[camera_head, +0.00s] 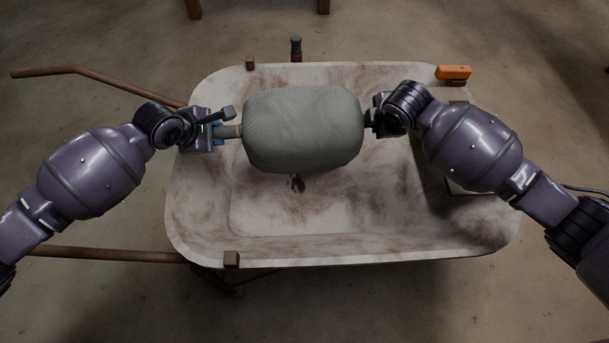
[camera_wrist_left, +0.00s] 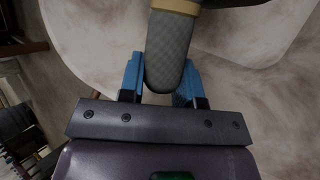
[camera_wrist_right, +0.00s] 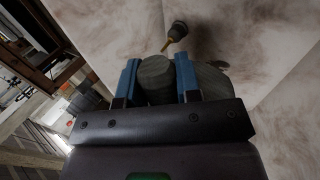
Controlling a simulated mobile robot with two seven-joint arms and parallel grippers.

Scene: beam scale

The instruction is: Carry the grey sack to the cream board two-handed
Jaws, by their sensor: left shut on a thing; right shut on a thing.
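The grey sack (camera_head: 303,129) hangs level between my two grippers, over the pale, brown-stained wheelbarrow tub (camera_head: 300,222). My left gripper (camera_head: 229,131) is shut on the sack's narrow left end, near a tan band; that end also shows between blue fingers in the left wrist view (camera_wrist_left: 168,55). My right gripper (camera_head: 370,118) is shut on the short stub at the sack's right end, seen between its fingers in the right wrist view (camera_wrist_right: 155,80). A pale flat piece (camera_head: 463,187) shows partly behind my right arm; I cannot tell whether it is the cream board.
An orange item (camera_head: 453,72) sits at the tub's far right rim. A dark upright knob (camera_head: 296,47) stands beyond the far rim. Rusty handles (camera_head: 95,80) stick out to the left. The tub's near middle is clear.

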